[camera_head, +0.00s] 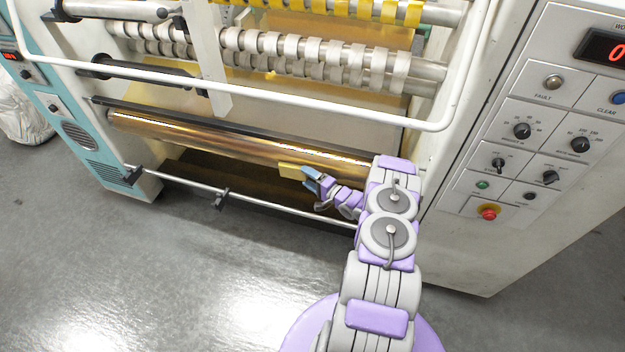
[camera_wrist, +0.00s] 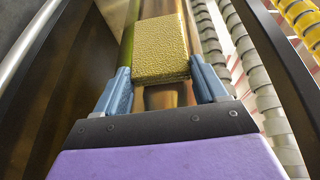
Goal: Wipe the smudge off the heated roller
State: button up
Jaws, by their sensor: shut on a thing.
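The heated roller (camera_head: 220,139) is a long, shiny, copper-gold cylinder across the lower front of the machine. My gripper (camera_head: 310,178) is in front of the roller's right half. It is shut on a yellow sponge-like block (camera_head: 293,172). In the wrist view the textured yellow block (camera_wrist: 160,47) sits between the two blue fingers (camera_wrist: 160,85). Part of the roller (camera_wrist: 160,97) shows behind and below the block. I cannot tell whether the block touches the roller. No smudge can be made out in either view.
A white guard bar (camera_head: 300,99) crosses above the roller, and a thin metal rail (camera_head: 265,207) runs in front, below it. Rollers with white rings (camera_head: 310,50) sit higher up. A control panel (camera_head: 540,130) stands at the right. The grey floor (camera_head: 140,255) in front is clear.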

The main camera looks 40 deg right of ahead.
aim_at(290, 173)
jog(key=shift+w+a, duration=0.85)
jog(key=shift+w, duration=0.15)
jog(key=shift+w+a, duration=0.8)
jog(key=shift+w, duration=0.2)
jog(key=shift+s+a, duration=0.1)
jog(key=shift+s+a+p, duration=0.45)
jog(key=shift+s+a, duration=0.45)
jog(key=shift+a, duration=0.25)
jog(key=shift+s+a+p, duration=0.45)
jog(key=shift+s+a, duration=0.45)
jog(key=shift+a, duration=0.25)
jog(key=shift+s+a+p, duration=0.5)
jog(key=shift+s+a, duration=0.4)
jog(key=shift+a, duration=0.25)
